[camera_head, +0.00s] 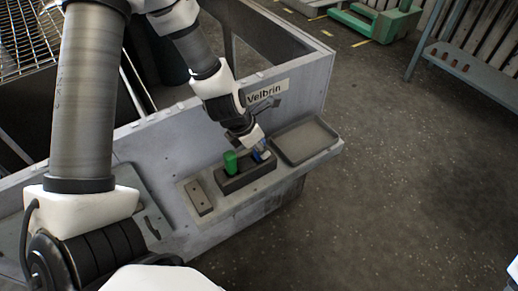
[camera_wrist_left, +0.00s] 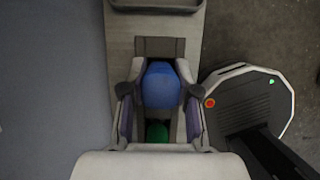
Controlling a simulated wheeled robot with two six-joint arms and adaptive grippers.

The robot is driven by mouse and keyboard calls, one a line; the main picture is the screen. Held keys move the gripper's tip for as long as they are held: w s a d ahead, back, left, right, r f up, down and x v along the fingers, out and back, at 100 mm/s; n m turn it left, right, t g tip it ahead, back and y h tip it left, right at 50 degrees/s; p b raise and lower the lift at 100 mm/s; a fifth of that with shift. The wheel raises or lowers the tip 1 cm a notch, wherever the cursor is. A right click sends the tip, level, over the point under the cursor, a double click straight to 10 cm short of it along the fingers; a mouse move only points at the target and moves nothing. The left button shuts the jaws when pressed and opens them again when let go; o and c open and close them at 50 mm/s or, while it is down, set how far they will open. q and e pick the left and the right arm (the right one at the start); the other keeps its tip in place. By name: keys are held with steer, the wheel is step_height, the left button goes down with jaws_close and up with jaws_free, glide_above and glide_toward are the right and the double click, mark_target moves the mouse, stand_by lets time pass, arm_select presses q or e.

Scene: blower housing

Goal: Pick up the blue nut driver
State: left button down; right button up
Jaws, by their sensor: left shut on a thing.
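The blue nut driver (camera_head: 264,155) stands in a dark holder block (camera_head: 247,180) on the ledge of the grey housing. My left gripper (camera_head: 258,146) comes down over it from above. In the left wrist view the driver's blue handle (camera_wrist_left: 161,84) sits between the two fingers of my left gripper (camera_wrist_left: 160,92), which is shut on it. The driver's lower end is hidden. A green-handled driver (camera_head: 230,162) stands beside it in the same block, and it also shows in the left wrist view (camera_wrist_left: 157,132). My right gripper is not in view.
An empty shallow grey tray (camera_head: 331,139) lies on the ledge right of the block. A small flat plate (camera_head: 200,197) lies to its left. The housing wall (camera_head: 300,88) with a "Velbrin" label rises behind. Open floor (camera_head: 410,190) lies to the right.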

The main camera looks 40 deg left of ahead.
arm_select(q)
step_height(320, 180, up, 10)
steer(key=p, duration=0.7)
steer(key=shift+r, duration=0.1)
